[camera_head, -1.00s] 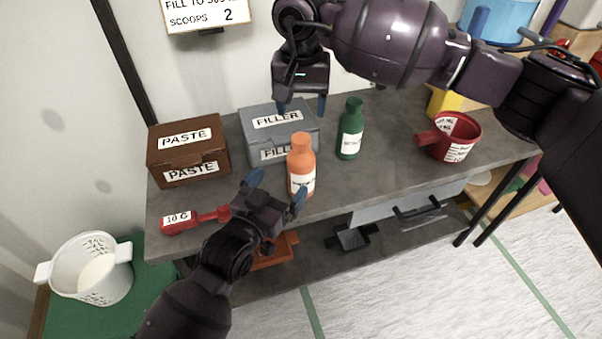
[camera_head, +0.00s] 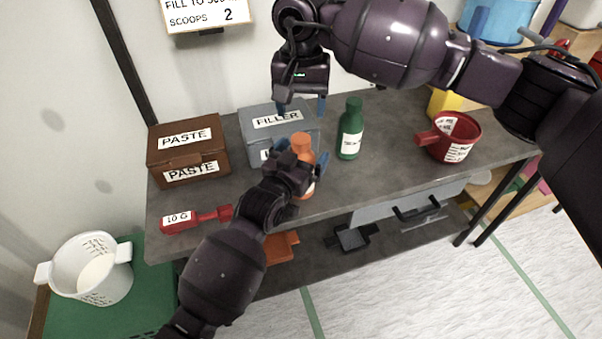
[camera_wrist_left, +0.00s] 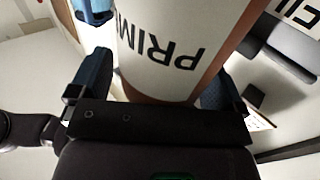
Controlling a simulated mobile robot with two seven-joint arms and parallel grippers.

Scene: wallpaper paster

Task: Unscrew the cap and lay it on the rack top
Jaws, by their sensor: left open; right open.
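An orange capped bottle (camera_head: 303,143) stands upright near the front edge of the grey rack top (camera_head: 385,177). My left gripper (camera_head: 305,162) is open, with its fingers on either side of the bottle and covering much of its body. In the left wrist view the bottle's white label (camera_wrist_left: 185,50) with "PRIM" lettering fills the space between the blue fingers. I cannot tell whether the fingers touch it. A green capped bottle (camera_head: 350,128) stands upright to its right. My right gripper (camera_head: 301,106) is open and empty above the grey FILLER box (camera_head: 258,146).
A brown PASTE box (camera_head: 188,150) stands at the left, with a red 10 G scoop (camera_head: 196,218) in front of it. A red measuring cup (camera_head: 450,137) stands at the right. The rack top between the green bottle and the cup is clear.

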